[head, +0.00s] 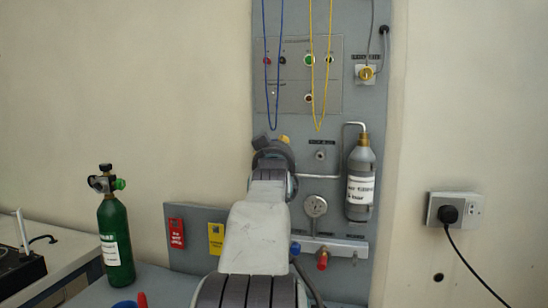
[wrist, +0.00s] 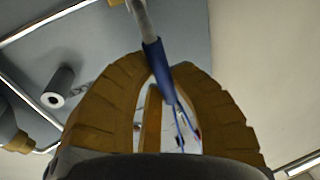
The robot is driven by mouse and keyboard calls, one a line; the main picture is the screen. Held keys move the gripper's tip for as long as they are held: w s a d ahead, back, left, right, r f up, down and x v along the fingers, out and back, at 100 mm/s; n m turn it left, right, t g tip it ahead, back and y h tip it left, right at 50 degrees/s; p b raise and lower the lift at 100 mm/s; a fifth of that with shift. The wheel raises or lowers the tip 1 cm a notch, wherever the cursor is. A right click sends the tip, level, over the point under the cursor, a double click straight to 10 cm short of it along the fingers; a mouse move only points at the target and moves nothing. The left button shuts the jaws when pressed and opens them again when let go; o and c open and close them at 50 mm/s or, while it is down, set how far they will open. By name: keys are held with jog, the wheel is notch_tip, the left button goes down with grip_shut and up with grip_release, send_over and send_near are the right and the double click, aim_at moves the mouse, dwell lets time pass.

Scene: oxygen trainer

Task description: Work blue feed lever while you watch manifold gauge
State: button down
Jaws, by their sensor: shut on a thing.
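The blue feed lever shows in the wrist view as a metal rod with a blue sleeve (wrist: 154,58). My gripper (wrist: 166,72) has its two tan ribbed fingers closed around that sleeve. In the head view my gripper (head: 271,141) is up against the grey panel, below the blue cord, and hides the lever there.
A blue cord (head: 266,65) and a yellow cord (head: 329,65) hang before the panel (head: 345,20). A grey bottle (head: 360,182) stands right of the gauge, above a manifold with a red knob (head: 322,260). A green cylinder (head: 115,240) stands at left.

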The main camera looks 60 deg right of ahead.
jog(key=c, duration=1)
grip_release()
jog(key=shift+s, duration=0.1)
jog(key=shift+c, duration=0.2)
jog(key=shift+a, duration=0.1)
jog(key=v, duration=1.1)
jog(key=shift+s+a, duration=0.2)
jog(key=shift+a, duration=0.15)
jog(key=shift+f, duration=0.1)
